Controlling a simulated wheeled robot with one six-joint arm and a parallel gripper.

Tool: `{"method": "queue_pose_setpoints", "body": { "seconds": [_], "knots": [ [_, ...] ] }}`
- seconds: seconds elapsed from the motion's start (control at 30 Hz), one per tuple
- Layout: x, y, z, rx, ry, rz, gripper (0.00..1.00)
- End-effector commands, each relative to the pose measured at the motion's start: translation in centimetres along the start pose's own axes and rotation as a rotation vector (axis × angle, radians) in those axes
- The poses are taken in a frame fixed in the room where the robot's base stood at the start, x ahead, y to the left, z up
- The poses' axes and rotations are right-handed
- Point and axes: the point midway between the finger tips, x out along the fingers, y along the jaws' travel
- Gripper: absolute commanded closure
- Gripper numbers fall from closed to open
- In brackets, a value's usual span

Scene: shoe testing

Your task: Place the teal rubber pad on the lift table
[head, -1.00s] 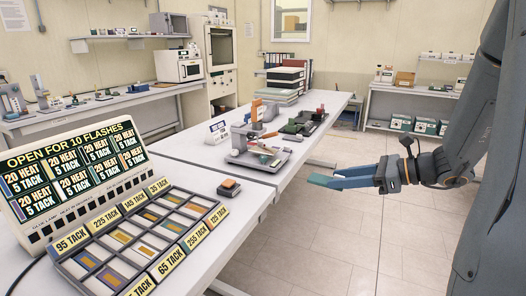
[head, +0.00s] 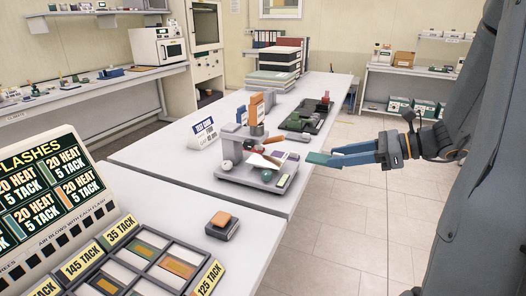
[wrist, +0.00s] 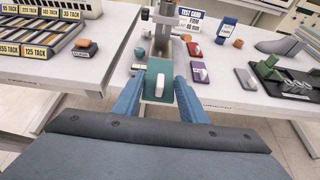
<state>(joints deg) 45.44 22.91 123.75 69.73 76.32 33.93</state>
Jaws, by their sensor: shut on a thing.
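My gripper (head: 332,159) is shut on the teal rubber pad (head: 318,158), which lies flat at the tips of its blue fingers. In the wrist view the pad (wrist: 152,72) shows between the fingers, with a white tab on its face. In the head view the pad is just right of a grey test stand (head: 232,179) with a flat base and an upright, on the white bench. In the wrist view the stand's metal column (wrist: 164,35) rises just beyond the pad. I cannot tell which part of the stand is the lift table; the pad hides some of it.
A purple pad (wrist: 195,68) and a grey block (wrist: 245,80) lie right of the column in the wrist view. A tack-labelled sample tray (head: 140,262) and a display board (head: 45,205) stand nearer. Open floor (head: 335,225) lies right of the benches.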

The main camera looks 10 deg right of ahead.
Motion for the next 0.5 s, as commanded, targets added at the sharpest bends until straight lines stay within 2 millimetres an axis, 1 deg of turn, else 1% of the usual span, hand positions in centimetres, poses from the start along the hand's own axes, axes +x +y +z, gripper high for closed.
{"method": "queue_pose_setpoints", "body": {
  "seconds": [0.07,0.17,0.5],
  "knots": [
    [0.7,0.1,0.4,-0.001,0.000,0.003,0.88],
    [2.5,0.2,1.2,-0.001,0.000,0.006,0.88],
    [10.2,0.2,4.4,-0.001,0.000,0.007,0.88]
  ]
}}
